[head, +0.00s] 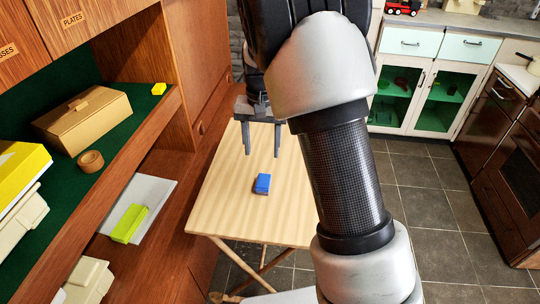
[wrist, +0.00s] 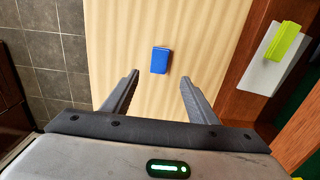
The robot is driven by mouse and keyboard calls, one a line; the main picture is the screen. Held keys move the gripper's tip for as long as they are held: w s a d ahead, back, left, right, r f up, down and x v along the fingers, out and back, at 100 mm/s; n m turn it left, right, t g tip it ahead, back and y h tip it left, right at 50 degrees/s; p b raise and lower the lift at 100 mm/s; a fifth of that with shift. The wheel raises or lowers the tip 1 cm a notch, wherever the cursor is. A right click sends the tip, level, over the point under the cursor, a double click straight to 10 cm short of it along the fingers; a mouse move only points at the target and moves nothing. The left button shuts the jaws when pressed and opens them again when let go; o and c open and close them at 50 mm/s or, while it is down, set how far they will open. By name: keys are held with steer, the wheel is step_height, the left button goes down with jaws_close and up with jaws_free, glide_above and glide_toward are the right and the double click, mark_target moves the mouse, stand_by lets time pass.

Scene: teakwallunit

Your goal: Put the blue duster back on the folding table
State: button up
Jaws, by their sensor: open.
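The blue duster (head: 262,184) is a small blue block lying on the pale wooden folding table (head: 222,205), near the middle of its visible top. In the wrist view the blue duster (wrist: 160,60) lies on the striped tabletop (wrist: 205,40), beyond the fingertips and between their lines. My gripper (head: 263,150) is open and empty above the table, apart from the duster. Its two fingers also show in the wrist view (wrist: 158,78), spread wide. My arm hides the right part of the table in the head view.
A wooden wall unit on the left holds a cardboard box (head: 84,118), a brown ring-shaped item (head: 90,161) and a yellow-green block (head: 129,223) on a grey sheet (head: 155,194). Mint cabinets (head: 440,92) stand at the back right. Tiled floor (head: 430,190) is clear right of the table.

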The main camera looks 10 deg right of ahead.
steer(key=s+d+r+n+t+y, duration=0.1)
steer(key=s+d+r+t, duration=0.2)
steer(key=s+r, duration=1)
steer(key=s+d+r+n+t, duration=0.1)
steer(key=s+r, duration=0.1)
steer(key=s, duration=0.4)
steer(key=s+d+r+n+t+h, duration=0.1)
steer(key=s+r, duration=0.1)
steer(key=s, duration=0.5)
steer(key=shift+s+d+r+n+t, duration=0.15)
steer(key=shift+s+r+n+t, duration=0.05)
steer(key=shift+n+t, duration=0.1)
steer(key=shift+c, duration=0.4)
steer(key=c, duration=0.4)
steer(key=shift+c, duration=0.4)
